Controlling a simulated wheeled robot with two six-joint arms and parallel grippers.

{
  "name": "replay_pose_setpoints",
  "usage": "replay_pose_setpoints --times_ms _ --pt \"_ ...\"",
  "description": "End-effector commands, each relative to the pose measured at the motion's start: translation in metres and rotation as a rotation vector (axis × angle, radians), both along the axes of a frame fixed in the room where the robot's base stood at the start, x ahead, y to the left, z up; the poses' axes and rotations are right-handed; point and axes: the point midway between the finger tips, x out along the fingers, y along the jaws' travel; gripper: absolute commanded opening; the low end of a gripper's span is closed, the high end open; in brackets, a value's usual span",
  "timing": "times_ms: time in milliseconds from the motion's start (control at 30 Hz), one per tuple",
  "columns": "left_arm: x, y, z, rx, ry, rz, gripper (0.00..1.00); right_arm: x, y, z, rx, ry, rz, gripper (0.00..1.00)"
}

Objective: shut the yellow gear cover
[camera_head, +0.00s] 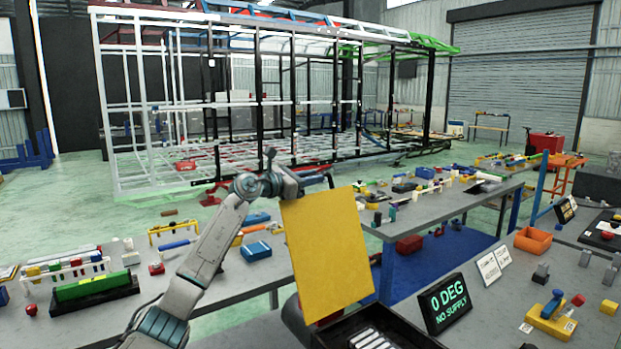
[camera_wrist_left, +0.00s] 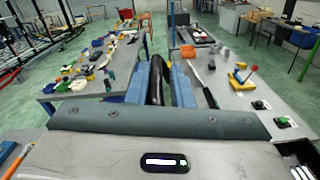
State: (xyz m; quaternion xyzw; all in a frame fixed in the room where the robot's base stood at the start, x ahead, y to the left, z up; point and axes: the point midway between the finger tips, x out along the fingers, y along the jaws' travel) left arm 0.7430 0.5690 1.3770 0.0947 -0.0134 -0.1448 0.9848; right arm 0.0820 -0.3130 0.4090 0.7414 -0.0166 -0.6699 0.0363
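The yellow gear cover (camera_head: 327,255) is a flat panel standing nearly upright, slightly tilted, above a black open box (camera_head: 408,325) with pale bars inside. A corner of the box also shows in the left wrist view (camera_wrist_left: 286,150). My left gripper (camera_head: 318,176) is at the cover's top edge, partly hidden behind it. In the left wrist view its blue fingers (camera_wrist_left: 163,85) stand apart with a dark rounded thing between them. I cannot tell whether they grip it. My right gripper is in neither view.
A black display (camera_head: 445,303) reading "0 DEG NO SUPPLY" stands right of the box. Green-topped block (camera_head: 92,287) and blue block (camera_head: 255,251) lie on the left bench. An orange bin (camera_head: 533,240) and yellow-based lever (camera_head: 551,318) are on the right bench.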

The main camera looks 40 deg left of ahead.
Motion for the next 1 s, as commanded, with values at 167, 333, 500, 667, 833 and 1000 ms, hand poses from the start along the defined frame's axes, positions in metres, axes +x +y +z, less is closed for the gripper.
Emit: replay_pose_setpoints --times_ms 167,333,500,667,833,1000 --pt "0.000 0.002 0.002 0.002 -0.003 0.004 0.00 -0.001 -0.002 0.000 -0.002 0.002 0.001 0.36" --pt "-0.003 -0.005 0.006 0.020 -0.010 0.003 0.00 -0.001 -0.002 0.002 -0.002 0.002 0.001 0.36" --pt "-0.005 -0.013 0.009 0.044 -0.017 0.003 0.00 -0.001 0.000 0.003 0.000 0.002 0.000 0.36" --pt "-0.009 -0.027 0.014 0.081 -0.028 0.001 0.00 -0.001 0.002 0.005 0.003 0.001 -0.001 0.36" --pt "-0.018 -0.058 0.023 0.161 -0.052 -0.001 0.00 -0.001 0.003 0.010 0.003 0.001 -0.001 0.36" --pt "-0.031 -0.104 0.029 0.281 -0.089 -0.002 0.00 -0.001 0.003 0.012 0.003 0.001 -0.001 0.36"
